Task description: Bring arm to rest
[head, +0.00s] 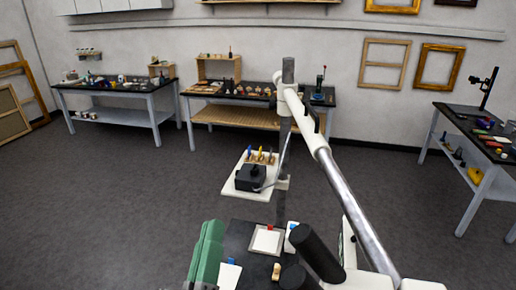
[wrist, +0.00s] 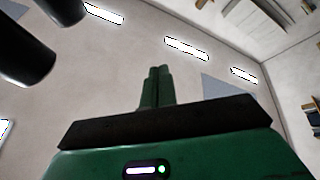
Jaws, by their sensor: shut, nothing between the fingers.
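My gripper (wrist: 157,72) points up and away in the wrist view, toward the pale wall and ceiling. Its two green fingers are together, with nothing between them. The wide green hand with a dark edge fills the bottom of that view. In the head view, a green upright body at the lower middle looks like my gripper (head: 212,226), held close to my base. My pale and grey arm links reach across the right of the head view, and dark cylindrical parts of mine stand at the lower middle.
A small shelf with a black box (head: 251,177) and several coloured tools stands just ahead. Benches with loose items stand at the back left (head: 110,83), back middle (head: 215,97) and right (head: 455,115). The grey floor (head: 110,190) on the left is clear.

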